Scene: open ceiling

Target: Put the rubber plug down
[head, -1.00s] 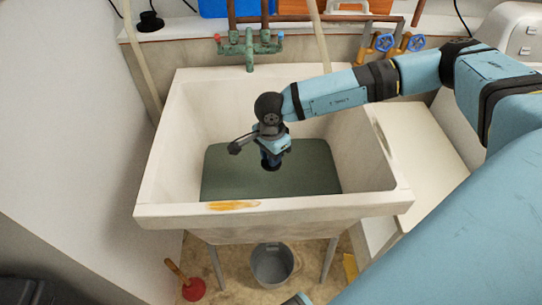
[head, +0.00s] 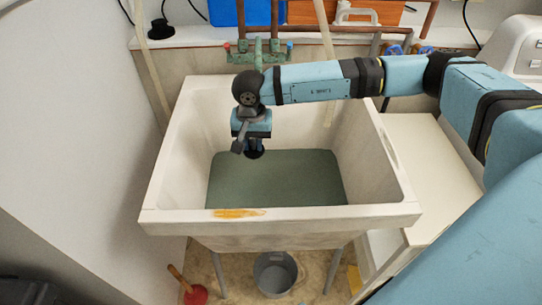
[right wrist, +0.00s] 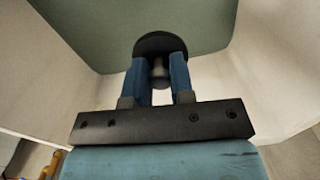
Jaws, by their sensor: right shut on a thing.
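The black rubber plug (right wrist: 160,43) is a round disc with a short stem. My right gripper (right wrist: 159,68) is shut on the stem, with one blue finger on each side. In the head view the plug (head: 255,154) shows as a small dark shape below the right gripper (head: 254,143), inside the outline of the white sink (head: 180,150). Grey-green water (head: 280,182) covers the sink bottom. The plug appears to be above the water, near its far edge. My left gripper is out of view.
Green taps (head: 258,52) stand behind the sink. A black object (head: 160,29) sits on the back ledge at left, with clear ledge beside it. A pale side surface (head: 430,165) is at right. A bucket (head: 275,273) and a red plunger (head: 195,294) are below.

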